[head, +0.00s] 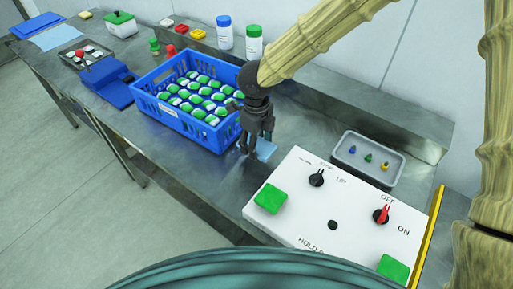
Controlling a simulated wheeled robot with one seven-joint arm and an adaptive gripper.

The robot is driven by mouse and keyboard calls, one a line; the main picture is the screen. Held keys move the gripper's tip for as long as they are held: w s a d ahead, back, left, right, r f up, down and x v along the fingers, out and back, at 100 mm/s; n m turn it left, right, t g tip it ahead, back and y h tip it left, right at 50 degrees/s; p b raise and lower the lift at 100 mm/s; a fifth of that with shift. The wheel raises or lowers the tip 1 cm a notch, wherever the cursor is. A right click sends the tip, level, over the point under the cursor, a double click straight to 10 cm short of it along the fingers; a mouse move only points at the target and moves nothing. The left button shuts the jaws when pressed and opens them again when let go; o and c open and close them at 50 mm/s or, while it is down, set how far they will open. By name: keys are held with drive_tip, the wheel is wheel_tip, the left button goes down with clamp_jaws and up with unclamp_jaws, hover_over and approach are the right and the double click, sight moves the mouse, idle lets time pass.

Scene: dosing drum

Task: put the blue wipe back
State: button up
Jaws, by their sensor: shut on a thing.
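My gripper (256,140) points down at the bench, just right of the blue crate and behind the white control panel. It is shut on the blue wipe (266,150), a small light blue piece that shows at the fingertips, low over or on the steel bench. I cannot tell whether the wipe touches the bench. Part of the wipe is hidden by the fingers. A larger light blue sheet (56,38) lies flat at the far left end of the bench.
A blue crate (190,128) of green-and-white-capped containers stands left of my gripper. A white panel (297,225) with knobs and green buttons lies in front. A grey tray (366,160) with small coloured pieces is at right. Two white bottles (254,46) stand behind.

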drive_tip(key=f, duration=0.2)
drive_tip(key=w+f, duration=0.1)
drive_tip(key=shift+f, duration=0.4)
drive_tip(key=shift+s+f+p, duration=0.15)
drive_tip(key=shift+f+p, duration=0.15)
drive_tip(key=shift+w+f, duration=0.2)
drive_tip(key=shift+f, duration=0.1)
drive_tip(key=shift+s, duration=0.1)
drive_tip(key=o, duration=1)
drive_tip(key=shift+f, duration=0.15)
drive_tip(key=shift+r, duration=0.2)
wheel_tip(320, 180, up, 12)
drive_tip(key=shift+r+b, duration=0.1)
drive_tip(key=shift+b, duration=0.55)
